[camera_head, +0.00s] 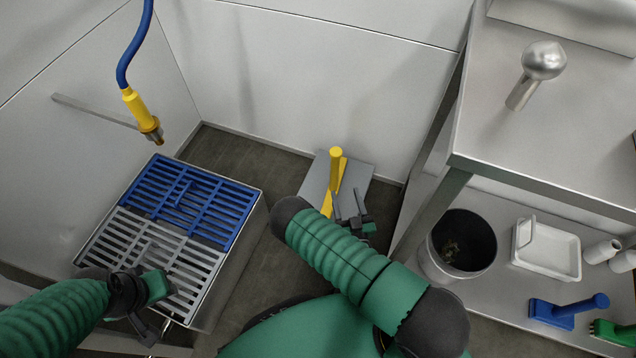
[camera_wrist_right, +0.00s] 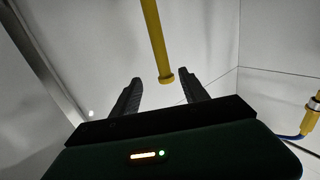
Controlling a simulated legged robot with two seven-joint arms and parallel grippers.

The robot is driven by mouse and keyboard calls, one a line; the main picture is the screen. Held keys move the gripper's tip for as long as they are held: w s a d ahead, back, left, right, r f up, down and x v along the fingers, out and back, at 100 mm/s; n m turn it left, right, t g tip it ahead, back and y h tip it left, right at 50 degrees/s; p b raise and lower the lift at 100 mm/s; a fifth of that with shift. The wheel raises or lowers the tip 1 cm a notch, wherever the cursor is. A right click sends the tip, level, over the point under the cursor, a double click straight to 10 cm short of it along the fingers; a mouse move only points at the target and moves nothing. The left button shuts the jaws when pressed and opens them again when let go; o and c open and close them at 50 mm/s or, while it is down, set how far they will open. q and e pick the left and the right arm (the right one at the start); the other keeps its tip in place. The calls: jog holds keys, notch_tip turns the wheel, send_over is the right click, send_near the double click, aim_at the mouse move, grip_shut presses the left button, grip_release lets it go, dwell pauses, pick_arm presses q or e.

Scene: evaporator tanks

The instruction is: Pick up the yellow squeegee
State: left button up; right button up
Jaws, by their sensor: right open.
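The yellow squeegee (camera_head: 335,169) stands out from a grey flat piece in the corner by the back wall, its rounded handle end up. My right gripper (camera_head: 350,205) is open just in front of it, and my arm hides its lower part. In the right wrist view the yellow handle (camera_wrist_right: 155,40) comes down from the top. Its end lies between the two open fingertips (camera_wrist_right: 161,82) in the picture; I see no contact. My left gripper (camera_head: 150,318) is over the grey grate at lower left, and its jaws are unclear.
A tank with blue (camera_head: 190,200) and grey (camera_head: 150,255) grates stands at left, below a blue hose with a yellow nozzle (camera_head: 140,112). At right a steel table (camera_head: 560,130) has a lower shelf with a bucket (camera_head: 463,245), white tray (camera_head: 546,248) and blue brush (camera_head: 567,310).

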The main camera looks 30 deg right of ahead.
jog(key=r+b+x, duration=0.1)
jog(key=b+x, duration=0.7)
jog(key=x, duration=0.8)
jog(key=shift+w+a+r, duration=0.15)
jog(key=shift+w+a, duration=0.1)
jog(key=shift+w, duration=0.15)
grip_shut()
dwell(0.4)
